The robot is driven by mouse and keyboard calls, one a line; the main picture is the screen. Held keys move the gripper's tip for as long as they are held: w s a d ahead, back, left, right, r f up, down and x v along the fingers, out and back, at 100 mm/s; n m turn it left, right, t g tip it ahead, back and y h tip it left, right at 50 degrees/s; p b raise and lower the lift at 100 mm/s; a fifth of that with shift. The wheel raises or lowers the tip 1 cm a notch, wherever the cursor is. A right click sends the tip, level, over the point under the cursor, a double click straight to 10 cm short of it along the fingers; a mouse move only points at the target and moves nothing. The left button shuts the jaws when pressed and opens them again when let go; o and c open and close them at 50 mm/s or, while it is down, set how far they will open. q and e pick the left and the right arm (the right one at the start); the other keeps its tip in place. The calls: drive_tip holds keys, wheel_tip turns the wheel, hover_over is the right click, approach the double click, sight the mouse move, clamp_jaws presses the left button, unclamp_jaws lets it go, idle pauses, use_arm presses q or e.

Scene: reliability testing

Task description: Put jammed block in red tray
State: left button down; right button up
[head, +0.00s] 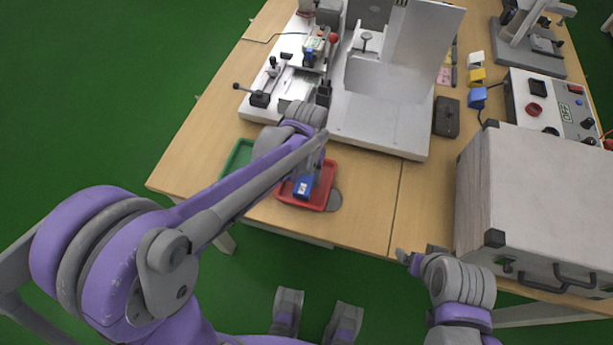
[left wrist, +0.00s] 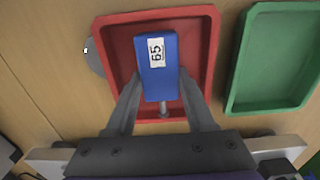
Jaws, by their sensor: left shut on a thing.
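The blue block (left wrist: 156,68) carries a white label reading 65, with a grey pin sticking out of its near end. My left gripper (left wrist: 158,100) is shut on this block, over the red tray (left wrist: 110,62). In the head view the block (head: 302,187) shows within the outline of the red tray (head: 326,183). I cannot tell whether the block touches the tray floor. My left gripper (head: 313,172) is partly covered by its own arm. My right gripper (head: 410,262) is at the table's front edge, away from the tray; its fingers are hard to make out.
A green tray (left wrist: 235,75) lies beside the red one. A white metal test rig (head: 385,130) stands behind the trays. A large grey case (head: 545,190) and a control box with buttons (head: 550,105) stand at the right. The table between tray and case is clear.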

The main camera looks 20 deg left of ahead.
sight(306, 177)
use_arm(q)
drive_tip(key=shift+f, duration=0.3)
drive_tip(key=shift+f, duration=0.15)
drive_tip(key=shift+c, duration=1.3)
unclamp_jaws()
drive_tip(key=shift+r, duration=0.4)
wheel_tip(306, 177, up, 12)
drive_tip(key=p, duration=0.2)
drive_tip(key=s+a+f+t, duration=0.2)
drive_tip(key=s+a+f, duration=0.1)
drive_tip(key=s, duration=0.4)
drive_tip(key=s+a+f+t, duration=0.3)
drive_tip(key=s, duration=0.5)
drive_tip(key=shift+s+a, duration=0.15)
drive_tip(key=shift+a, duration=0.15)
